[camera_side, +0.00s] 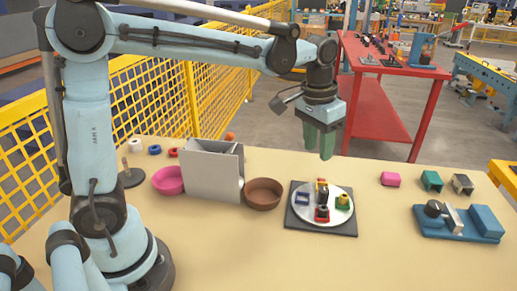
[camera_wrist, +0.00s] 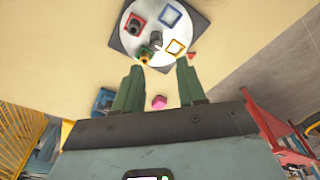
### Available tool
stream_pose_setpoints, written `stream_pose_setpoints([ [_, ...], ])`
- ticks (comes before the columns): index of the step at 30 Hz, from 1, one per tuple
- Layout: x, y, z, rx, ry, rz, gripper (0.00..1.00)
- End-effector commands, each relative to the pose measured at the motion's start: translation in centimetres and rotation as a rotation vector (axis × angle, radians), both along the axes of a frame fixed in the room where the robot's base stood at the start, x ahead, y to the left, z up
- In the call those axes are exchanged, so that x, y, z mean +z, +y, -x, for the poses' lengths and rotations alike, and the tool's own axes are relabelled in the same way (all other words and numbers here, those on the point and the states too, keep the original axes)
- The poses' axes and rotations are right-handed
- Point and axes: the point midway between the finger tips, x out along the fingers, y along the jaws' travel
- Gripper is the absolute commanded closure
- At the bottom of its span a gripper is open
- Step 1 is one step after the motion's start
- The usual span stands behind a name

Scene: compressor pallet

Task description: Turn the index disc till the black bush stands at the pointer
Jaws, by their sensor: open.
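The index disc (camera_side: 333,217) is white and lies on a dark square plate (camera_side: 292,222); it also shows in the wrist view (camera_wrist: 128,40). The black bush (camera_wrist: 136,22) sits in a red square holder, on the side nearest the side camera. A green holder (camera_wrist: 145,57) carries a yellow bush. A blue square frame (camera_wrist: 170,15) and a yellow square frame (camera_wrist: 176,47) look empty. A dark knob (camera_wrist: 155,40) stands near the centre. A small red triangle (camera_wrist: 192,56), seemingly the pointer, lies outside the yellow frame, opposite the black bush. My gripper (camera_side: 319,152) is open and empty above the disc's far side.
A brown bowl (camera_side: 263,193) and a grey upright box (camera_side: 211,171) stand left of the plate. A pink block (camera_side: 390,179), a teal block (camera_side: 432,181) and a blue fixture (camera_side: 485,222) stand right. Free table lies in front of the disc.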

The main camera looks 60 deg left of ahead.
Motion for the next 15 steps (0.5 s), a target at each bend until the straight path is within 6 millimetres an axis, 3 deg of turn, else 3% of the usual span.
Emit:
stream_pose_setpoints([
  [6,-1.7,-1.0,-2.7,0.023,0.098,-0.007,0.60],
  [15,-3.2,-1.3,-3.2,0.030,0.128,-0.011,0.60],
])
